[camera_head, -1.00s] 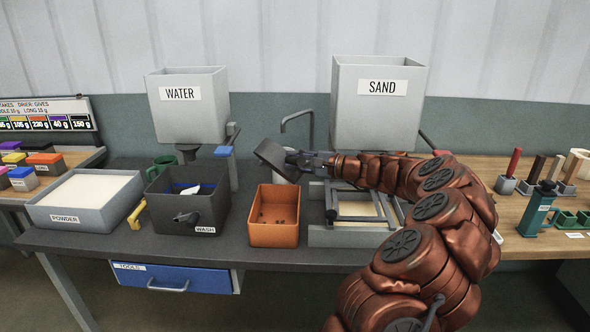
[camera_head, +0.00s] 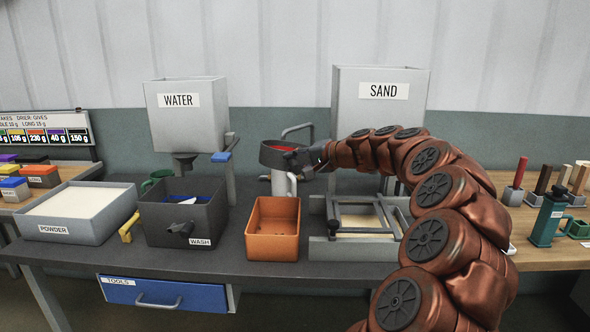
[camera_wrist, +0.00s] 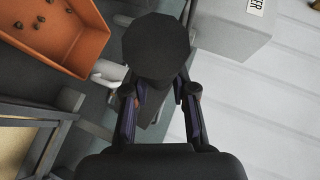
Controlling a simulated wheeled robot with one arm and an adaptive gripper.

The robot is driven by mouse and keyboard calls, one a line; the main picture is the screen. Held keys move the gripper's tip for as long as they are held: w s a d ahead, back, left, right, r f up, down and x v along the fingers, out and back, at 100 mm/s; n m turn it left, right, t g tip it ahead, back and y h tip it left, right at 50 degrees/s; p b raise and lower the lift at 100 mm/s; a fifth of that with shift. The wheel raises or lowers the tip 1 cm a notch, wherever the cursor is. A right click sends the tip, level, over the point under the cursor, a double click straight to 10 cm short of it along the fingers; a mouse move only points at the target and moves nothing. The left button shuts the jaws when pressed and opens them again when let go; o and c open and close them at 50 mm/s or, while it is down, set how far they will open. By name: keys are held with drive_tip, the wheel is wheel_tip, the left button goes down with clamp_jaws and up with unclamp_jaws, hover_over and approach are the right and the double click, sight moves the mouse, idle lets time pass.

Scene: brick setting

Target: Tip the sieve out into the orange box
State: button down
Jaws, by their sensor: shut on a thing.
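My gripper (camera_head: 318,155) is shut on the sieve (camera_head: 275,153), a dark round pan. The orange box (camera_head: 272,248) stands on the dark bench top. In the wrist view several small brown bits lie in the orange box (camera_wrist: 92,55).
The grey WASH bin (camera_head: 160,228) stands left of the box, and a grey tray with a frame (camera_head: 340,247) stands right. The WATER hopper (camera_head: 180,120) and SAND hopper (camera_head: 375,125) rise behind.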

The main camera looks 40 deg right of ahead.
drive_tip(key=shift+r, duration=0.1)
drive_tip(key=shift+r+n+h+b, duration=0.3)
drive_tip(key=shift+r+n+b, duration=0.15)
drive_tip(key=shift+b, duration=0.25)
drive_tip(key=shift+r+n, duration=0.25)
drive_tip(key=shift+r, duration=0.2)
drive_tip(key=shift+w+a, duration=0.1)
